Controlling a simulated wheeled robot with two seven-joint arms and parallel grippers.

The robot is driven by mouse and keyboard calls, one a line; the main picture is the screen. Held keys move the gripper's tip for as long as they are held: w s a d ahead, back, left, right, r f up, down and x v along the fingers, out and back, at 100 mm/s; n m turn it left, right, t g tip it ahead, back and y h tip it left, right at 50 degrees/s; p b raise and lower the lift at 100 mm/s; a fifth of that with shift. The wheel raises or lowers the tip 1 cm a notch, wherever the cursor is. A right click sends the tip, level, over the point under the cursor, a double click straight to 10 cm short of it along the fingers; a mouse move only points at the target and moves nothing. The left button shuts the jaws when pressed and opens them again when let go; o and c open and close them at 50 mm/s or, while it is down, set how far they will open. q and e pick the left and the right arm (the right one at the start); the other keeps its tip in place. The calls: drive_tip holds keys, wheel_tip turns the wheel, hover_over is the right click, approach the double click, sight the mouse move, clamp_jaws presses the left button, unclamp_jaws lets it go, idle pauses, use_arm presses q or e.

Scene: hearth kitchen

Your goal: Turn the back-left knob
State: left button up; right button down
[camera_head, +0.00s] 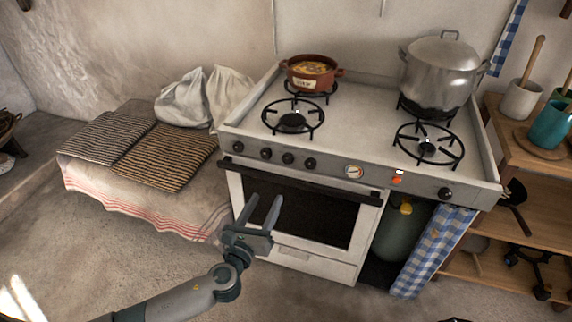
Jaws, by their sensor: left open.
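The white stove (355,110) stands against the wall, its front panel facing me. Several dark knobs sit in a row on the left of the panel: the leftmost (238,147), then a second (266,153), a third (288,158) and a fourth (310,163). Another knob (445,193) is at the far right. I cannot tell from the picture which one belongs to the back-left burner. My left gripper (265,198) is open and empty in front of the oven door, below the left knobs in the picture. Its fingers point up toward the panel. My right gripper is not visible.
A brown pot (312,72) of food sits on the back-left burner, a large lidded pot (440,75) on the back-right. The oven door handle (300,180) runs below the panel. A cloth-covered bench (145,205) is at left, a wooden shelf (540,195) at right.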

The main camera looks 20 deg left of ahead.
sight(286, 161)
use_arm(q)
drive_tip(key=shift+w, duration=0.1)
drive_tip(key=w, duration=1.1)
drive_tip(key=w+p, duration=0.1)
drive_tip(key=w, duration=0.5)
drive_tip(key=shift+w+d+f, duration=0.1)
drive_tip(key=shift+d, duration=0.2)
drive_tip(key=c, duration=1.1)
